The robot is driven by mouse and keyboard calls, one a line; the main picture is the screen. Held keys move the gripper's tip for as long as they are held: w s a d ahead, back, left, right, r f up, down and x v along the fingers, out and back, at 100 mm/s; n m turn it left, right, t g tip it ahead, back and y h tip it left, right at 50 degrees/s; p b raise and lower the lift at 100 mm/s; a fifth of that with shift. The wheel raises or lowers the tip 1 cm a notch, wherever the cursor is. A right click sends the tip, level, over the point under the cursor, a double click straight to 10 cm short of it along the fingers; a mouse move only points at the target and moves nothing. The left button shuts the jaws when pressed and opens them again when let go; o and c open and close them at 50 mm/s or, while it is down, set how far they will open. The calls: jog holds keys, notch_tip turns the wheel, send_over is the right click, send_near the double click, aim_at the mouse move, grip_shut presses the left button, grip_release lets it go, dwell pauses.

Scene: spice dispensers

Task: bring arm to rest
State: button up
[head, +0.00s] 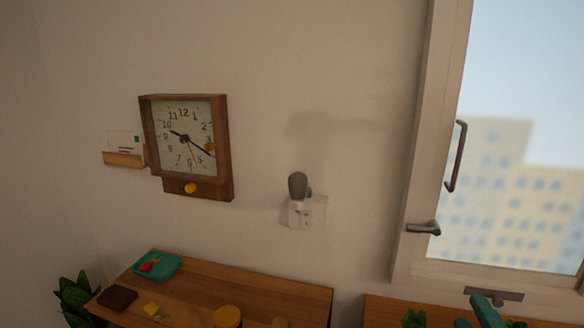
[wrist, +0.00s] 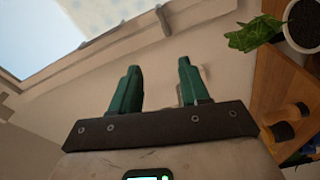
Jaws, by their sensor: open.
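My gripper (wrist: 158,68) shows in the wrist view with its two green fingers spread apart. Nothing is between the fingers; a pale wall lies behind them. A green piece that looks like part of my gripper (head: 486,311) shows at the bottom right of the head view, below the window. The rest of my arm is hidden there.
A wooden table (head: 285,292) holds a teal tray (head: 171,262), a dark brown block (head: 117,298) and a round yellow lid (head: 227,316). A clock (head: 186,138) and an outlet (head: 300,214) are on the wall. A window handle (head: 423,228) juts out. A potted plant (wrist: 254,34) stands right.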

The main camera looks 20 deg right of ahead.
jog(key=s+a+f+m+g+y+b, duration=0.2)
jog(key=f+m+g, duration=0.15)
jog(key=f, duration=0.75)
jog(key=s+a+f+m+g+y+b, duration=0.1)
jog(key=s+f+m+g+y+b, duration=0.2)
jog(key=f, duration=0.8)
jog(key=s+a+f+m+g+y, duration=0.1)
jog(key=s+a+f+m+g, duration=0.1)
jog(key=f, duration=0.5)
jog(key=s+a+f+m+g+y+b, duration=0.1)
jog(key=s+a+f+g+y, duration=0.1)
jog(key=s+a+f+g, duration=0.3)
jog(key=s+f+g, duration=0.1)
jog(key=s+f, duration=0.1)
jog(key=s, duration=0.2)
jog(key=shift+s+a+m, duration=0.15)
jog(key=shift+m, duration=0.2)
